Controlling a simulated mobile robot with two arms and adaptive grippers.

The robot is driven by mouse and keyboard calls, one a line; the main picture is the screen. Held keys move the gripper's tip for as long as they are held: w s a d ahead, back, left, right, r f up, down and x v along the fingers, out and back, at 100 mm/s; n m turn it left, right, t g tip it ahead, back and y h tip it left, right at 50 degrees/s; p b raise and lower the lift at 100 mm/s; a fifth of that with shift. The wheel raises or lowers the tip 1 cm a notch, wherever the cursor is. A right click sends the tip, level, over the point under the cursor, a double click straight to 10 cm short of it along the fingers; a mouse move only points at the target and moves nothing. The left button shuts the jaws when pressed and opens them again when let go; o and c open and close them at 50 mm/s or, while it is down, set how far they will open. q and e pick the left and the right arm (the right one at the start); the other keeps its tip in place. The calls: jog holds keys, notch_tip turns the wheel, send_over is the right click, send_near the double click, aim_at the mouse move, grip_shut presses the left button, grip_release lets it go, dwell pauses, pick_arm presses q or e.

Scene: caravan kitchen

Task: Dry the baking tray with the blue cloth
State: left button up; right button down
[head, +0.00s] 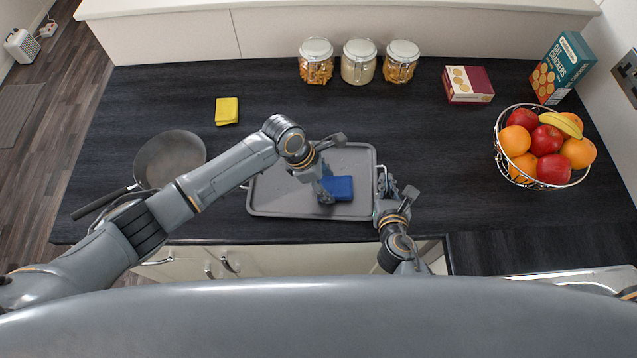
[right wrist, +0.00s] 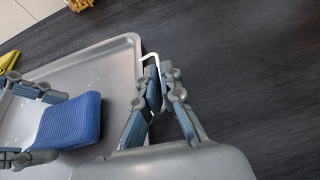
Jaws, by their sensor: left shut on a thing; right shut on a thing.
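The grey baking tray (head: 280,200) lies flat on the dark worktop. In the right wrist view, small pale specks like droplets show on the tray (right wrist: 112,75). My left gripper (head: 325,190) is shut on the folded blue cloth (head: 342,187) over the right half of the tray. The cloth (right wrist: 70,122) sits low at the tray's surface; whether it touches is hard to tell. My right gripper (head: 384,190) is shut on the tray's right wire handle (right wrist: 150,58). The left handle (head: 245,186) is partly hidden by my left arm.
A frying pan (head: 170,158) stands left of the tray, partly behind my left arm. A yellow cloth (head: 227,110) lies behind. Jars (head: 359,62) stand at the back. A red box (head: 468,84), a cracker box (head: 562,68) and a fruit basket (head: 545,148) are right.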

aim_at(336, 172)
pick_arm(q)
jog(key=shift+w+d, duration=0.2)
jog(key=shift+d, duration=0.5)
jog(key=shift+w+d+f, duration=0.1)
jog(key=shift+w+f, duration=0.05)
jog(key=shift+w, duration=2.2)
jog(key=shift+w+a, duration=0.5)
jog(key=shift+a, duration=0.55)
jog(key=shift+w+a, duration=0.5)
jog(key=shift+a, duration=0.5)
jog(key=shift+w+a, duration=0.5)
jog(key=shift+a, duration=0.55)
jog(key=shift+s+a, duration=0.3)
jog(key=shift+a, duration=0.75)
jog(key=shift+s+a, duration=0.35)
jog(key=shift+a, duration=0.7)
jog(key=shift+s+a, duration=0.3)
jog(key=shift+a, duration=0.75)
